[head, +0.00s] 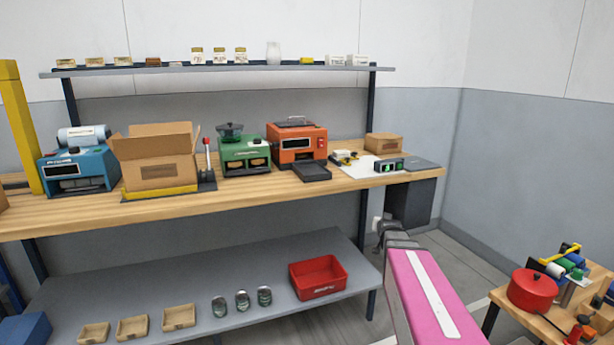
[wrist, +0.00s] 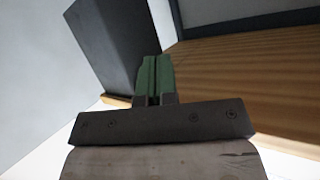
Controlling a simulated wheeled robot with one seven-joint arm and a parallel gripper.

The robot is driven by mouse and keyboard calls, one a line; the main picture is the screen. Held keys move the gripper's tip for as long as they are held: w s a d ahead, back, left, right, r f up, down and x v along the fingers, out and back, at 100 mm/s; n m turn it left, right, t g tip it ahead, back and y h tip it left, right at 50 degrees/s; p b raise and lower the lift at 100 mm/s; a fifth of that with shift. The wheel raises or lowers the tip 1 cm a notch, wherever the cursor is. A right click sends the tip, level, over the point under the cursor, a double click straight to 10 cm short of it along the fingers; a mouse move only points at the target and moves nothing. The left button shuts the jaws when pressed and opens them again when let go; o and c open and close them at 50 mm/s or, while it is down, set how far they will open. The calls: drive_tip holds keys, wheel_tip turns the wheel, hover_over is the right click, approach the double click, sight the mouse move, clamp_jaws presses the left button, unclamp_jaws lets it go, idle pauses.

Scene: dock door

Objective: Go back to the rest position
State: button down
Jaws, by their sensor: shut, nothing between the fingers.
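My gripper's two green fingers (wrist: 153,80) are side by side and shut in the wrist view, with nothing between them. In the head view my arm, pink with a white stripe, reaches in from the bottom right. Its grey far end is in front of the right end of the wooden workbench (head: 60,217), by the dark box-like unit under the bench top. The fingertips are too small to make out there. In the wrist view a wooden surface (wrist: 225,75) lies to the right of the fingers and a dark panel (wrist: 110,45) to the upper left.
On the bench stand a blue machine (head: 75,170), an open cardboard box (head: 160,172), a green machine (head: 243,157) and an orange machine (head: 297,147). A red bin (head: 318,278) sits on the lower shelf. A side table with a red pot (head: 532,290) stands at right. Floor between is clear.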

drive_tip(key=s+a+f+n+g, duration=0.1)
drive_tip(key=s+a+f+g, duration=0.3)
drive_tip(key=s, duration=0.5)
drive_tip(key=s+a+f+n+g+y, duration=0.1)
drive_tip(key=s+a+f+g, duration=0.3)
drive_tip(key=s, duration=0.4)
drive_tip(key=s+a+f+n+g, duration=0.1)
drive_tip(key=s+a+f+g, duration=0.2)
drive_tip(key=s, duration=0.6)
wheel_tip(320, 180, down, 4)
drive_tip(key=shift+s+a+r+g+y, duration=0.3)
drive_tip(key=shift+a+g+y, duration=0.1)
drive_tip(key=shift+g, duration=0.8)
